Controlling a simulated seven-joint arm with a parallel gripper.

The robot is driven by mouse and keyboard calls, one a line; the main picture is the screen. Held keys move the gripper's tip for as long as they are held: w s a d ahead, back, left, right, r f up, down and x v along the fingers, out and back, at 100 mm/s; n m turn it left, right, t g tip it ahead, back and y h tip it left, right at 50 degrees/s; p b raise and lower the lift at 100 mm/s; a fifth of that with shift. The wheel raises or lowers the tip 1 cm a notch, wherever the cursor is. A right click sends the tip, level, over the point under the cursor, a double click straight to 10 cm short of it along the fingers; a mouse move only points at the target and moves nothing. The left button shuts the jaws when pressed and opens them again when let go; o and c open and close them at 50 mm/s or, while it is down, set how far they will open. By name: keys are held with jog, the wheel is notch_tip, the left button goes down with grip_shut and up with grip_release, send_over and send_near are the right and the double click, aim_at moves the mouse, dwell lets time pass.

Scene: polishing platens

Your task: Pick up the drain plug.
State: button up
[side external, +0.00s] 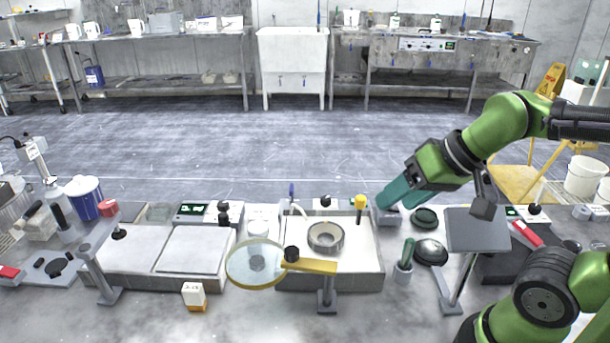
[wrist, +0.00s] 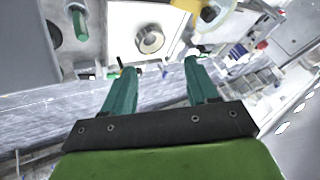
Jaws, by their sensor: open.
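My gripper (side external: 390,197) has teal fingers and is above the back right corner of the white basin (side external: 360,268). In the wrist view my gripper (wrist: 160,66) is open, its fingers apart with nothing between them. I cannot tell for certain which thing is the drain plug. A small black knobbed piece (side external: 118,233) on the left platen and a short black cylinder (side external: 292,254) by the basin's left side are possible. A metal ring (side external: 325,237) sits in the basin; the ring also shows in the wrist view (wrist: 149,40), beyond my fingertips.
A magnifier (side external: 255,264) on a stand rises in front of the basin. A green-handled tool in a holder (side external: 404,262), a black dome (side external: 431,252) and a grey plate on a stand (side external: 477,229) crowd the right. A yellow-topped item (side external: 360,205) stands behind the basin.

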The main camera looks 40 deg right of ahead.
jog(key=w+d+g+h, duration=0.1)
jog(key=w+d+g, duration=0.2)
jog(key=w+d, duration=0.35)
jog(key=n+g+h, duration=0.1)
jog(key=n+g, duration=0.3)
send_over(360, 208)
jog(key=f, duration=0.8)
jog(key=d+f, duration=0.1)
jog(key=f, duration=0.3)
jog(key=shift+w, duration=0.15)
jog(key=shift+w+f, duration=0.15)
jog(key=shift+f, duration=1.3)
jog(key=shift+w+f, duration=0.1)
jog(key=shift+f, duration=1.3)
grip_shut()
